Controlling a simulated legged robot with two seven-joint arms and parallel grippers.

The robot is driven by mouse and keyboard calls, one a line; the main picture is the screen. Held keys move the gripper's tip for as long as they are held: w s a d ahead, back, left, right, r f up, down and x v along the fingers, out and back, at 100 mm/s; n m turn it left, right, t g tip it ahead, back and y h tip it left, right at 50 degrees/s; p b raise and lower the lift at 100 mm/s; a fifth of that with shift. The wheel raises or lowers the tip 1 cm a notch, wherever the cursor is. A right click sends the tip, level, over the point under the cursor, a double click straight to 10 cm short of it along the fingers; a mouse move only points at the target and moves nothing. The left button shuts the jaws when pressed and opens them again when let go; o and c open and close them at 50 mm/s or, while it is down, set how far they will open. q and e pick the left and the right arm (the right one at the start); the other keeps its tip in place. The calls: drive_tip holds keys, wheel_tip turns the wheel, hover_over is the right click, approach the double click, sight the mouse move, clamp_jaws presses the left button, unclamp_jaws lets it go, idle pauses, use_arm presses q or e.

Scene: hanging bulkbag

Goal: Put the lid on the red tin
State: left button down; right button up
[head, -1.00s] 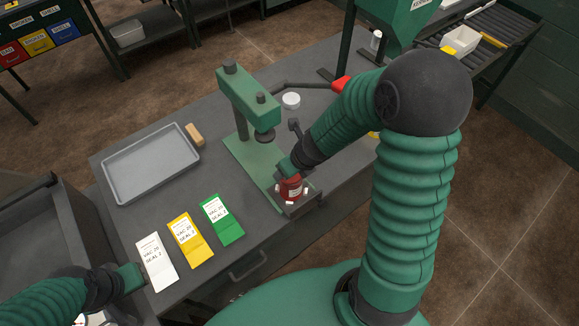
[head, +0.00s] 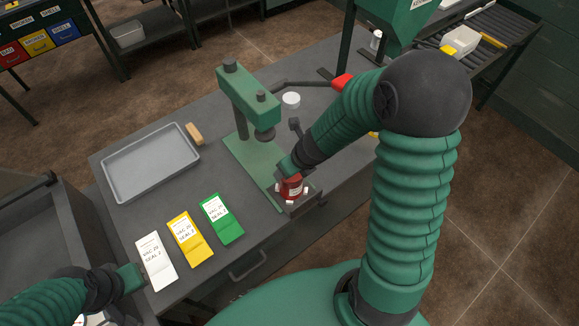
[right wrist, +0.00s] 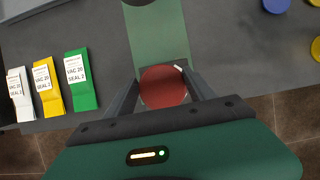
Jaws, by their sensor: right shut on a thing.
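The red tin (head: 291,187) with a pale label stands at the front end of the green press base, among small white pegs. My right gripper (head: 287,172) reaches down to it from above. In the right wrist view a round red top (right wrist: 162,86) sits between the two dark fingers, which are shut on it; I cannot tell whether it is the bare tin or a lid. A white round piece (head: 291,99) lies behind the press; I cannot tell whether it is a lid. My left gripper (head: 133,277) is beside the white packet, its jaws too small to judge.
The green press (head: 248,98) stands over its base (head: 252,160). A grey tray (head: 150,168) and white (head: 155,261), yellow (head: 189,238) and green packets (head: 221,218) lie to the left. Blue (right wrist: 276,4) and yellow discs (right wrist: 316,48) show in the right wrist view.

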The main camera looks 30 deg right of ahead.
drive_tip(key=shift+s+a+f, duration=0.1)
drive_tip(key=shift+s+f, duration=0.1)
drive_tip(key=o, duration=1.6)
drive_tip(key=shift+f, duration=0.1)
drive_tip(key=shift+o, duration=0.2)
drive_tip(key=shift+w+r+p, duration=0.2)
drive_tip(key=shift+r+p, duration=1.05)
wheel_tip(320, 180, up, 5)
drive_tip(key=p, duration=0.4)
drive_tip(key=shift+p, duration=0.3)
drive_tip(key=shift+d+f, duration=0.1)
drive_tip(key=shift+d, duration=0.1)
